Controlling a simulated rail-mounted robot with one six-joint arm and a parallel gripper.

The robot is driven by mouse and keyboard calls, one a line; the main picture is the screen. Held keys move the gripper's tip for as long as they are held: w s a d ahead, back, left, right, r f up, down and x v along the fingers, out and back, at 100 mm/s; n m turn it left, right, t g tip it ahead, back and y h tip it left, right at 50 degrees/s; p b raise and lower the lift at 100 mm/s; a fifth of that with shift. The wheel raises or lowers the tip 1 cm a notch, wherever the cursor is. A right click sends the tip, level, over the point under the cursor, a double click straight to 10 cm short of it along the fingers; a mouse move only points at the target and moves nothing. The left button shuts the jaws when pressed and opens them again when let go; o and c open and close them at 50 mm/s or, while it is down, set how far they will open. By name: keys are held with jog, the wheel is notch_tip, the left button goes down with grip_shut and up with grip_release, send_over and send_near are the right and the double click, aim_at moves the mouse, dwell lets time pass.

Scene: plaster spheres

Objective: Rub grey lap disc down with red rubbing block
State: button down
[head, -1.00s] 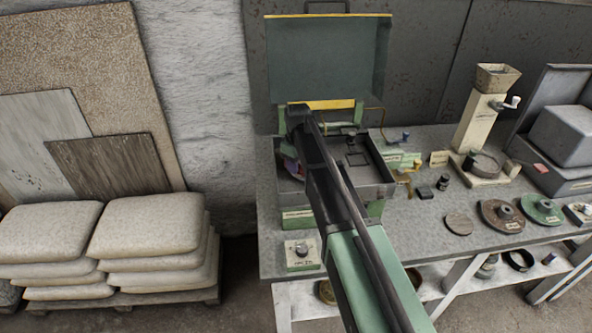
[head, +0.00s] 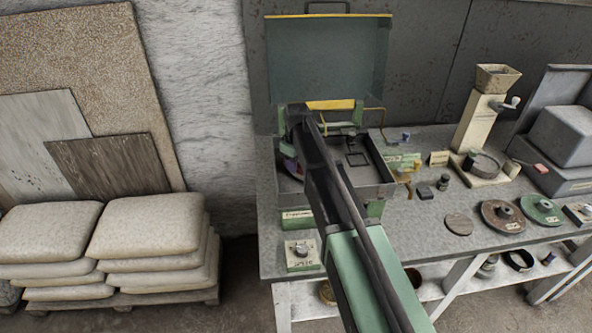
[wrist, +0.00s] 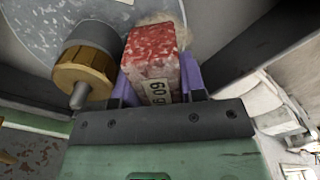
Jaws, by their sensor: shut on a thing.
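My gripper (wrist: 152,82) has purple fingers shut on the red rubbing block (wrist: 154,50), which has a speckled red top, paler sides and a "60" label. In the wrist view the grey lap disc (wrist: 40,28) spreads behind the block, with a brass nut and pin (wrist: 87,66) at its middle, left of the block. The block's far end overlaps the disc near a pale patch (wrist: 160,20) on it. I cannot tell whether block and disc touch. In the head view my arm hides the block and most of the machine's inside.
The disc sits in an open green case (head: 328,60) on a grey bench (head: 420,225). To the right are a brown disc (head: 503,216), a green disc (head: 542,210), small jars and a hopper mill (head: 482,115). Stacked sacks (head: 150,228) stand on the left.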

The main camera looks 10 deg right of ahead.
jog(key=shift+w, duration=0.95)
jog(key=shift+s+a, duration=0.1)
jog(key=shift+a, duration=0.1)
jog(key=shift+a+f, duration=0.1)
jog(key=shift+f, duration=0.1)
jog(key=shift+s, duration=0.15)
jog(key=shift+s+d+r, duration=0.15)
jog(key=shift+s+d, duration=0.3)
jog(key=shift+s, duration=0.35)
jog(key=shift+s+d, duration=0.85)
jog(key=shift+w, duration=0.1)
